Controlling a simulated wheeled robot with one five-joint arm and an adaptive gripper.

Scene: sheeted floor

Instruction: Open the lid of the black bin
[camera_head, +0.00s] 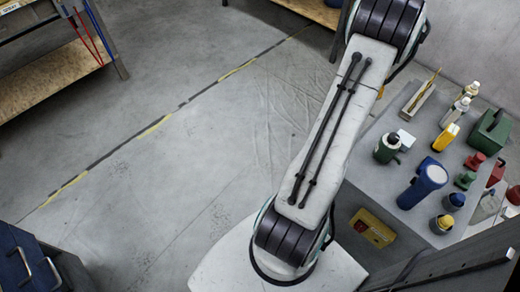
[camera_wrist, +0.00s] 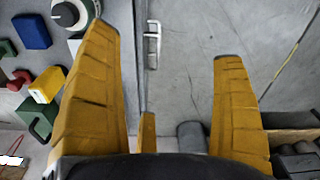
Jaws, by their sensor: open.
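I cannot clearly pick out the black bin or its lid. A dark blue-black box (camera_head: 18,250) with pale metal handles is cut off at the lower left of the head view; I cannot tell whether it is the bin. A dark panel (camera_head: 465,262) at the lower right is also cut off. A pale handle (camera_wrist: 152,45) shows between the fingers, further off. My gripper is out of the head view.
A grey table (camera_head: 385,185) at the right carries several bottles and tools, including a blue-and-white one (camera_head: 423,184) and a green case (camera_head: 489,132). A wooden-shelf rack (camera_head: 50,80) stands at the upper left. The grey floor (camera_head: 190,150) between is clear.

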